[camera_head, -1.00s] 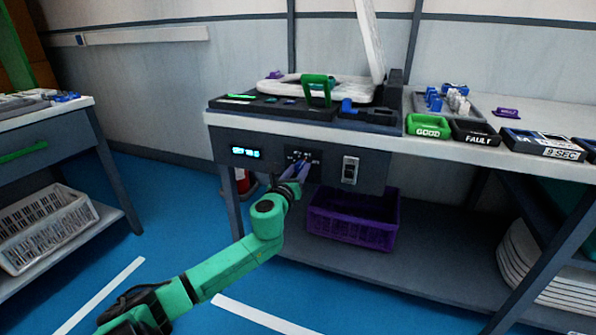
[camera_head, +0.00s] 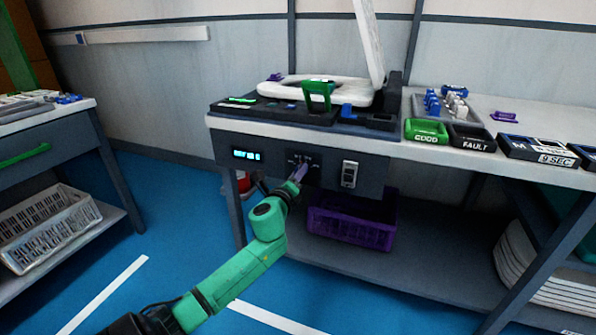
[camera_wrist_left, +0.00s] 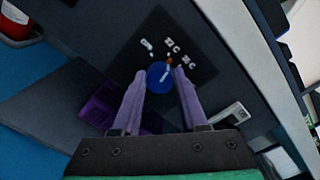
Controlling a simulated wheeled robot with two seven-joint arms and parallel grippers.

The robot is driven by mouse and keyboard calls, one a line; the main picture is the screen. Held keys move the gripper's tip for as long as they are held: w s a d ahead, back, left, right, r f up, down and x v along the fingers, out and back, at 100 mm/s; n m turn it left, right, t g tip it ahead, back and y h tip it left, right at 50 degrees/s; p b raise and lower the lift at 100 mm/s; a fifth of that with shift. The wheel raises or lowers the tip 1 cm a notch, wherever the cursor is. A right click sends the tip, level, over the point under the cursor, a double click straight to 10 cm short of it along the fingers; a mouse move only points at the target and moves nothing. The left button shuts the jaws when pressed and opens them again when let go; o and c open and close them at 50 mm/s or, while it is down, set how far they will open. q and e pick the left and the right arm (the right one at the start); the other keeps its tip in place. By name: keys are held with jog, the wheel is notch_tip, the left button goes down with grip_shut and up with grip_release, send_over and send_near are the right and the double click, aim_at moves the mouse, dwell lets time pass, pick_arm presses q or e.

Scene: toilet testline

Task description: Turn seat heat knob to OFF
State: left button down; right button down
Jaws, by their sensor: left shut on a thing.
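In the head view the dark plate (camera_head: 302,158) sits on the bench's front panel. My left gripper (camera_wrist_left: 157,78) has its two purple fingers on either side of the knob, shut on it. In the head view my left gripper (camera_head: 300,171) reaches up to the panel from below and covers the knob. My right gripper is in neither view.
A lit display (camera_head: 246,155) is left of the knob and a pale switch (camera_head: 349,174) is right of it. A purple crate (camera_head: 352,222) stands on the shelf below. A toilet seat (camera_head: 300,87) and several bins rest on the bench top.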

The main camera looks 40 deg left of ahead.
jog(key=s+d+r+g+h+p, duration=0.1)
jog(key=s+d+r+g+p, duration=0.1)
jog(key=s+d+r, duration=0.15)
pick_arm(q)
jog(key=shift+a+f+n+h+p, duration=0.15)
jog(key=shift+n+p, duration=0.25)
jog(key=shift+n, duration=1.45)
jog(key=shift+d+n+h+p, duration=0.1)
jog(key=shift+n+p, duration=0.3)
jog(key=shift+n, duration=1.4)
jog(key=shift+a+f+n+h+p, duration=0.15)
jog(key=shift+n+p, duration=0.25)
jog(key=shift+n, duration=1.45)
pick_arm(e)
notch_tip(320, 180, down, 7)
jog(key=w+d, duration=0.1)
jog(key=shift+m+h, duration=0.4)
pick_arm(q)
jog(key=shift+d, duration=0.1)
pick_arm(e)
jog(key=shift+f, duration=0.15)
pick_arm(q)
jog(key=shift+c, duration=2.2)
grip_release()
jog(key=shift+r, duration=0.1)
